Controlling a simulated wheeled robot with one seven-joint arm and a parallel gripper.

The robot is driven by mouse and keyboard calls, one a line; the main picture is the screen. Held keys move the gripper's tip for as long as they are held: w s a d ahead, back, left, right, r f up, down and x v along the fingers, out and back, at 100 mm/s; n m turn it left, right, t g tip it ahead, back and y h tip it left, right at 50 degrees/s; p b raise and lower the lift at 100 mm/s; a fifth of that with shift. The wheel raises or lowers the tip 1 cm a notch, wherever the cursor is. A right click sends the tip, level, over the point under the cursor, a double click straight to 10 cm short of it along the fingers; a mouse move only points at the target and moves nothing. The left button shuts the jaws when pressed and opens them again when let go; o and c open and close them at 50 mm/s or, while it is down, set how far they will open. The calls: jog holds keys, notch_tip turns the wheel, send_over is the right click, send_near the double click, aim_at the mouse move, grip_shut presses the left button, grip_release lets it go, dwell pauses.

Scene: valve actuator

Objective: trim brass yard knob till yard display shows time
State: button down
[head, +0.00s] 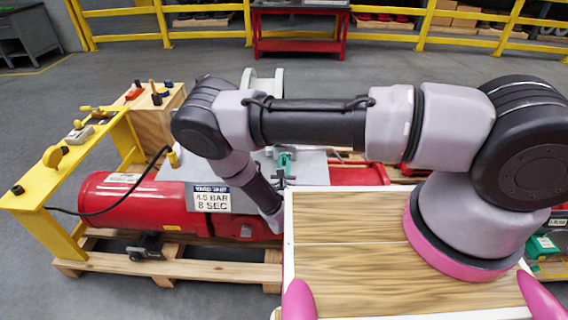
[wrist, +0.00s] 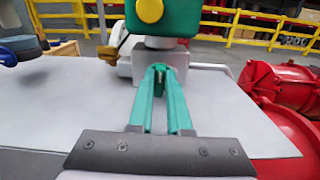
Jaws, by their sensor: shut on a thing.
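My gripper (wrist: 158,76) has teal fingers that meet at the tips on a small dark, brassy piece, seemingly a knob; most of it is hidden by the fingers. It sits at the front of a grey fitting (wrist: 173,61) under a green housing with a round yellow cap (wrist: 149,10). In the head view my gripper (head: 285,163) is over the grey plate (head: 312,171), partly behind my arm. A sign (head: 211,198) on the plate's front reads "4.5 BAR 8 SEC". I cannot make out a display reading in either view.
A yellow stand (head: 50,222) with small controls is at the left, with a wooden block (head: 155,120) behind it. A red cylinder (head: 135,203) lies on a wooden pallet (head: 185,268) below the plate. A red bench (head: 300,32) and yellow railing are behind.

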jog(key=m, duration=0.4)
jog(key=shift+d, duration=0.2)
jog(key=m, duration=0.4)
jog(key=shift+d+f+m, duration=0.15)
jog(key=shift+f+m, duration=0.05)
jog(key=shift+m, duration=0.1)
jog(key=m, duration=0.4)
jog(key=shift+d+f+m, duration=0.15)
jog(key=shift+f+m, duration=0.05)
jog(key=shift+m, duration=0.1)
jog(key=m, duration=0.4)
jog(key=shift+f, duration=0.15)
jog(key=shift+m, duration=0.3)
jog(key=c, duration=0.9)
grip_release()
jog(key=shift+o, duration=0.2)
jog(key=shift+s, duration=0.1)
